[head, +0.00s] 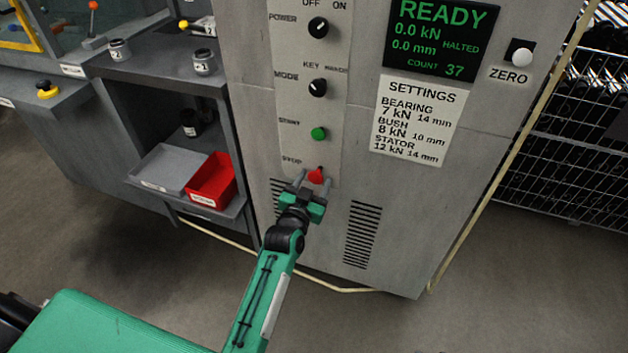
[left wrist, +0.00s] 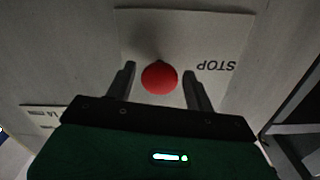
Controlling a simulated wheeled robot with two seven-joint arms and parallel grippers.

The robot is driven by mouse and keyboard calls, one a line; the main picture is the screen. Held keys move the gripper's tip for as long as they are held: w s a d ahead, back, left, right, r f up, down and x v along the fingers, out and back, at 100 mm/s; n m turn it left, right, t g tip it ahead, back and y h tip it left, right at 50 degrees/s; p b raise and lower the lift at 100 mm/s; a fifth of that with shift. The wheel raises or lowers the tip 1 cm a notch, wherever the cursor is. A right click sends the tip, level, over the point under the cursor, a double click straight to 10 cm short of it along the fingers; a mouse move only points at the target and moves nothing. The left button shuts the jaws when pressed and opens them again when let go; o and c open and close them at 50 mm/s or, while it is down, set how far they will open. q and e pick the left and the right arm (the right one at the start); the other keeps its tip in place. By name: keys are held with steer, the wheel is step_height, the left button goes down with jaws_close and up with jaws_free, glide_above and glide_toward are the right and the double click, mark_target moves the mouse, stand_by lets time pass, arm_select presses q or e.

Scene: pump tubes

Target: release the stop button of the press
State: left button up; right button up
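The red stop button (head: 316,175) sits low on the press's control strip, beside the STOP label (head: 291,160). My left gripper (head: 312,184) is at the button with its fingers open, one on each side of it. In the left wrist view the red button (left wrist: 159,77) shows between the two fingertips (left wrist: 158,80), with a gap on both sides. I cannot tell whether the fingertips touch the panel. The press display (head: 441,38) reads READY, 0.0 kN, 0.0 mm, HALTED, COUNT 37. My right gripper is not in view.
Above the stop button are the green START button (head: 319,133), the MODE knob (head: 318,88) and the POWER knob (head: 318,27). A white ZERO button (head: 522,57) is at the right. A red bin (head: 212,181) and a grey tray (head: 170,168) stand on a shelf at left.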

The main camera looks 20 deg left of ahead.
arm_select(q)
steer(key=shift+r, duration=0.15)
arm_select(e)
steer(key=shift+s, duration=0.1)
arm_select(q)
steer(key=s+p, duration=0.1)
steer(key=s, duration=1.2)
steer(key=shift+s+a+p, duration=0.25)
steer(key=shift+s+p, duration=0.05)
steer(key=shift+s, duration=0.1)
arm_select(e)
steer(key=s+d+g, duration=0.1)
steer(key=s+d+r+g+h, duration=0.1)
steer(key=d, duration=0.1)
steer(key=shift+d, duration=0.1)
